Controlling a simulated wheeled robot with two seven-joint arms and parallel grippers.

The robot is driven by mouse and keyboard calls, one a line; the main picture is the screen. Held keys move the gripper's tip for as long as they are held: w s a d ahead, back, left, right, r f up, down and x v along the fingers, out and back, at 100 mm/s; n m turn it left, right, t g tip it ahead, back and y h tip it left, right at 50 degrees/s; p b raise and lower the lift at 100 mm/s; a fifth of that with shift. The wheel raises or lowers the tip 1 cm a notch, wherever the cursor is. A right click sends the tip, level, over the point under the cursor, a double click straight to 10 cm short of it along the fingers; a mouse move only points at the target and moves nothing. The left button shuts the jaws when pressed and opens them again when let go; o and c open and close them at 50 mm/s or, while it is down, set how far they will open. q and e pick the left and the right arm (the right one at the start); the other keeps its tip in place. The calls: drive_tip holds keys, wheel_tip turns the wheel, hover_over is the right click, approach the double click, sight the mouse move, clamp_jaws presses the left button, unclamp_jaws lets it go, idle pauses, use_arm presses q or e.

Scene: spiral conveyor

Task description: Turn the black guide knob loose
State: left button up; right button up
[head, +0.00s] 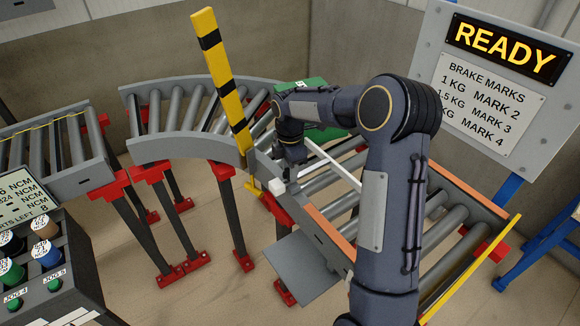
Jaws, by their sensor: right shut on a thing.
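My right arm comes in from the lower right, and its gripper (287,176) points down at the near side rail of the roller conveyor, by the foot of the striped post. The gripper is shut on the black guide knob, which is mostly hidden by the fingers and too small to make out. A thin white guide bar (331,164) runs over the rollers just right of the gripper. My left gripper is not in view.
A yellow-and-black post (222,80) stands close left of the gripper. A green box (303,92) is behind my forearm. A READY sign (506,48) stands at the right. A button panel (50,262) is at the lower left. A grey plate (303,268) sits below the conveyor.

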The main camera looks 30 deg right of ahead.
drive_tip(key=n+p, duration=0.1)
drive_tip(key=n, duration=0.4)
drive_tip(key=shift+r+n, duration=0.1)
drive_tip(key=shift+n, duration=0.2)
drive_tip(key=n+p, duration=0.1)
drive_tip(key=n, duration=0.3)
drive_tip(key=shift+n, duration=0.3)
drive_tip(key=o, duration=1)
drive_tip(key=shift+c, duration=0.2)
wheel_tip(320, 180, up, 8)
drive_tip(key=shift+f+b, duration=0.25)
drive_tip(key=shift+b, duration=0.2)
